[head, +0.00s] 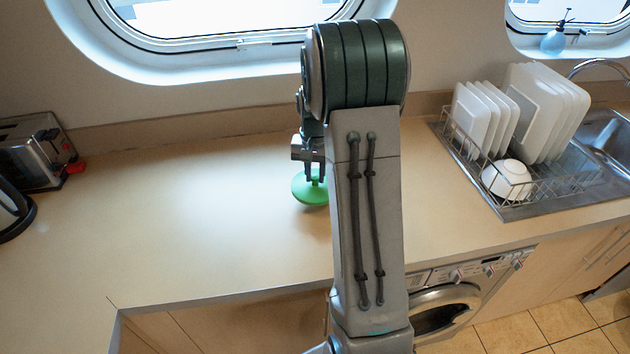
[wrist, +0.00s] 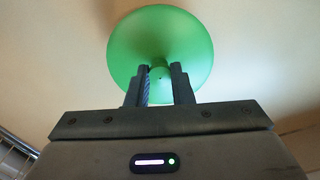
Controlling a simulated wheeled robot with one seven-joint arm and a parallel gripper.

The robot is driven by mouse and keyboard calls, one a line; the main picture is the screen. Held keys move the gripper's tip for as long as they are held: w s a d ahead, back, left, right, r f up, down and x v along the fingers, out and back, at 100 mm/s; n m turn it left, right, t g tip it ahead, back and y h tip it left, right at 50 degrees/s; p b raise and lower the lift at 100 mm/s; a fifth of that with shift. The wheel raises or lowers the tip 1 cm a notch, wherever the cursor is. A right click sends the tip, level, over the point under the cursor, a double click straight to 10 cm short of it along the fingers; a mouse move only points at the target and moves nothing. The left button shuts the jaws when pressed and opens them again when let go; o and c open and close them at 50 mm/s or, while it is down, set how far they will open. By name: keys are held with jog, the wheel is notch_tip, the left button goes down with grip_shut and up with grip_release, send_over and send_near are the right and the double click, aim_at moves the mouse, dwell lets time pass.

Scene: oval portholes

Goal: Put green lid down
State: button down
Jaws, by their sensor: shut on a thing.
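The green lid (head: 308,190) is a round disc seen above or at the worktop in the head view. My arm hides its right part there. In the wrist view the lid (wrist: 190,40) shows nearly whole, with its small knob between my fingers. My gripper (wrist: 160,82) is shut on this knob. In the head view my gripper (head: 314,172) points down with the lid just below its fingertips. I cannot tell whether the lid touches the worktop (head: 200,220).
A dish rack (head: 510,205) with white plates (head: 545,110) and a white bowl (head: 507,179) stands at the right, by the sink (head: 608,135). A toaster (head: 35,150) stands at the far left. The worktop left of the lid is clear.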

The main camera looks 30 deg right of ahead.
aim_at(315, 184)
jog(key=shift+f+p, duration=0.45)
jog(key=shift+f, duration=1.5)
jog(key=shift+f, duration=0.2)
jog(key=c, duration=1.3)
grip_release()
jog(key=shift+r, duration=0.1)
